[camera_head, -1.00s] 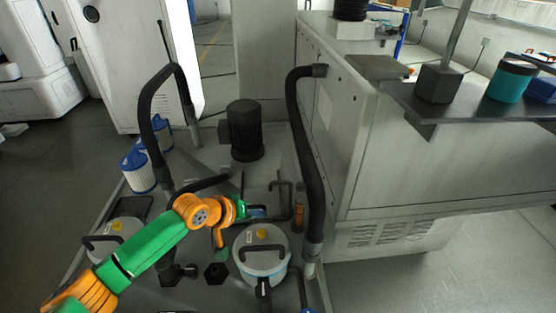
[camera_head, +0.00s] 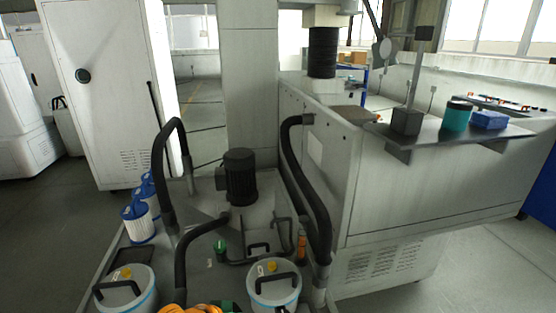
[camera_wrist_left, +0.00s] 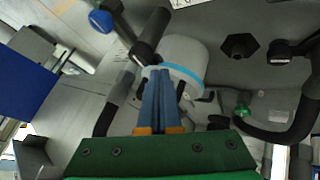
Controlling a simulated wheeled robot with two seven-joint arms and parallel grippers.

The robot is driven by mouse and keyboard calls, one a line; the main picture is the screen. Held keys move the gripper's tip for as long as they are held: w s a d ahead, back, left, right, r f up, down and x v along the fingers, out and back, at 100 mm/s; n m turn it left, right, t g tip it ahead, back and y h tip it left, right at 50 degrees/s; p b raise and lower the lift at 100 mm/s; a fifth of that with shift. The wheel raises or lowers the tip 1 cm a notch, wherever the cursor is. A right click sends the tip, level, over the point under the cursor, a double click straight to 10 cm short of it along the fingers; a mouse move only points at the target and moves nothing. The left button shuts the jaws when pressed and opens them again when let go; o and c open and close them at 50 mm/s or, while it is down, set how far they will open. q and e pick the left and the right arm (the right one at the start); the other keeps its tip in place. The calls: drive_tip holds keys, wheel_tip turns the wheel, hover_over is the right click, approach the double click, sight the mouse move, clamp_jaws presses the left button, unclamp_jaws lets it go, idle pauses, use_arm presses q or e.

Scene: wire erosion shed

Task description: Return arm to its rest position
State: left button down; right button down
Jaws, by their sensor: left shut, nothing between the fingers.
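My left arm shows in the head view only as a strip of orange and green (camera_head: 190,308) at the bottom edge. Its gripper is outside that view. In the left wrist view the left gripper (camera_wrist_left: 160,72) has its two blue fingers pressed together, with nothing between them. A white canister with a blue band (camera_wrist_left: 188,60) lies behind the fingertips in that picture; whether they touch it cannot be told. My right arm and gripper are in neither view.
Two lidded canisters stand at the front, left (camera_head: 127,290) and right (camera_head: 274,285). Black hoses (camera_head: 165,170) rise around a dark motor (camera_head: 238,178). A large grey machine (camera_head: 400,200) with a shelf (camera_head: 455,137) fills the right. Open floor (camera_head: 60,215) lies left.

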use_arm(q)
drive_tip(key=s+f+m, duration=0.2)
drive_tip(key=s+f, duration=0.1)
drive_tip(key=s, duration=0.6)
drive_tip(key=s+a+f+n+g+y, duration=0.15)
drive_tip(key=s+a+y, duration=0.35)
drive_tip(key=s+a, duration=0.6)
wheel_tip(320, 180, down, 11)
drive_tip(key=s+g, duration=0.2)
drive_tip(key=s+a+f+g, duration=0.1)
drive_tip(key=s+f, duration=1.3)
drive_tip(key=f, duration=0.2)
drive_tip(key=shift+a+m+y, duration=0.2)
drive_tip(key=shift+m+y, duration=0.1)
drive_tip(key=shift+m, duration=0.05)
drive_tip(key=shift+w, duration=0.1)
